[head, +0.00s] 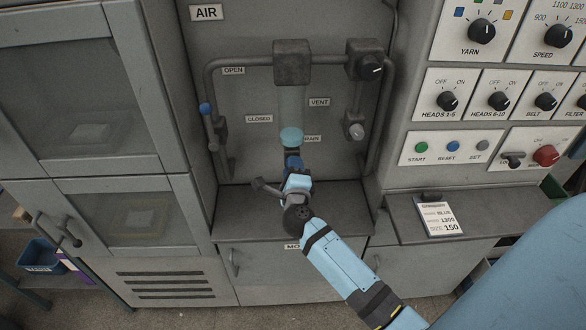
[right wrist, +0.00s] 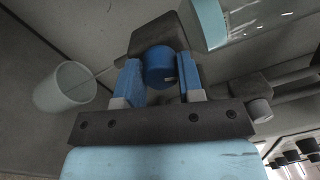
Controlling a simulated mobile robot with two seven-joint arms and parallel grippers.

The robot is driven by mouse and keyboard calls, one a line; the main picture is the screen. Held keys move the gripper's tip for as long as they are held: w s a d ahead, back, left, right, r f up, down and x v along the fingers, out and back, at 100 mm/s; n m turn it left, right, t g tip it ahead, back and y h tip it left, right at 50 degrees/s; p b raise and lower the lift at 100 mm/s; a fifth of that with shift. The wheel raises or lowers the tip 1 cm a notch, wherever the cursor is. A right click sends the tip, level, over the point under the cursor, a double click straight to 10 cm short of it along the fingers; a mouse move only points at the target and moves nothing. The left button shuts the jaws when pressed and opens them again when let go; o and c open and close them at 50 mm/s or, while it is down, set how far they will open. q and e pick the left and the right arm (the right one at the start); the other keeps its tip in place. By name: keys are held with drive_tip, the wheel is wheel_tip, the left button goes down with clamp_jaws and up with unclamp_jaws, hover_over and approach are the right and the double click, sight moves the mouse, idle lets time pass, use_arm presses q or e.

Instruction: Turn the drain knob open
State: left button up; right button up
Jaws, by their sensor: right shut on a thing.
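The blue drain knob (right wrist: 160,67) sits between the two blue fingers of my right gripper (right wrist: 160,82) in the right wrist view, with a dark block behind it. In the head view my right gripper (head: 293,168) is at the bottom of the clear bowl (head: 291,105), just under its light-blue lower band (head: 291,137). It is shut on the knob and hides most of it there. The DRAIN label (head: 312,139) beside it is partly covered. How far the knob is turned cannot be told. My left gripper is not in view.
A grey ledge (head: 340,205) lies below, the control panel (head: 465,145) to the right.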

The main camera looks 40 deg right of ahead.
drive_tip(key=m+b, duration=0.1)
drive_tip(key=m, duration=0.4)
drive_tip(key=shift+f, duration=0.1)
drive_tip(key=shift+m, duration=0.3)
idle(0.4)
drive_tip(key=o, duration=0.9)
